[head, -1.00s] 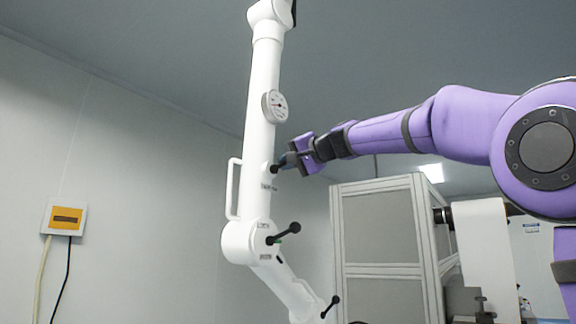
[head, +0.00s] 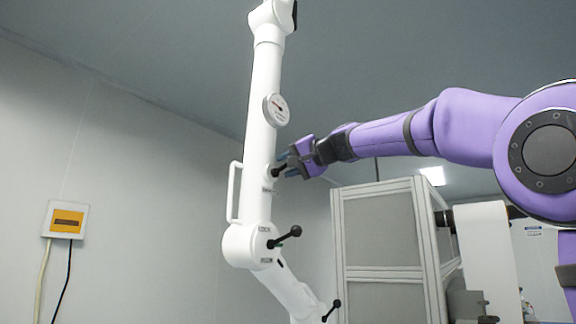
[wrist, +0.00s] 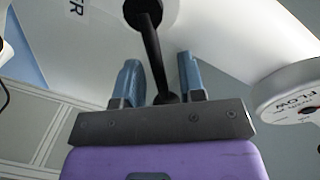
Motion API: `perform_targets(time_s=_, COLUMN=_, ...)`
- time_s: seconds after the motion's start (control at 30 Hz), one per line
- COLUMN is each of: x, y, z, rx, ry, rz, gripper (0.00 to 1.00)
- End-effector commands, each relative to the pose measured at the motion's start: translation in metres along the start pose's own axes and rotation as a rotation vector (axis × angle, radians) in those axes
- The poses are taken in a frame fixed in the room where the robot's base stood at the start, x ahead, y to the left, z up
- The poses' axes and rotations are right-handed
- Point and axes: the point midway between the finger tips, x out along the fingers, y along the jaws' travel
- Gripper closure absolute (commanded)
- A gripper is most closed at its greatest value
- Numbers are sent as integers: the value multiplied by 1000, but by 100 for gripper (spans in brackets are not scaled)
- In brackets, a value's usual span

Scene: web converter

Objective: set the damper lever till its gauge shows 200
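The damper lever (head: 279,171) is a short black handle on the white arm tube, below the gauge. In the wrist view the lever (wrist: 152,50) runs from its round black hub at the top down between my fingers. The round white gauge (head: 276,110) sits higher on the tube; its reading is too small to make out. In the wrist view the gauge (wrist: 291,92) is at the right edge, marked FLOW, its face seen at a slant. My gripper (head: 288,164) is open around the lever. My gripper's blue fingers (wrist: 160,80) show gaps on both sides of it.
A white grab handle (head: 233,192) is on the tube's left side. Another black lever (head: 286,237) is at the joint below, and a third (head: 331,309) is lower. A framed grey cabinet (head: 385,240) stands behind, beneath my arm. A yellow-and-white wall box (head: 66,219) is far left.

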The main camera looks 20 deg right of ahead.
Motion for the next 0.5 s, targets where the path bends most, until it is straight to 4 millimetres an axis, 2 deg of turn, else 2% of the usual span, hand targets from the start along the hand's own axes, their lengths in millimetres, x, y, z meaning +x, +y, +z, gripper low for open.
perform_targets(time_s=0.17, x=-20, y=-1, z=-1, rx=-2, ry=2, rz=0, gripper=63)
perform_targets(time_s=0.5, x=-82, y=-1, z=0, rx=0, ry=2, rz=-1, gripper=63)
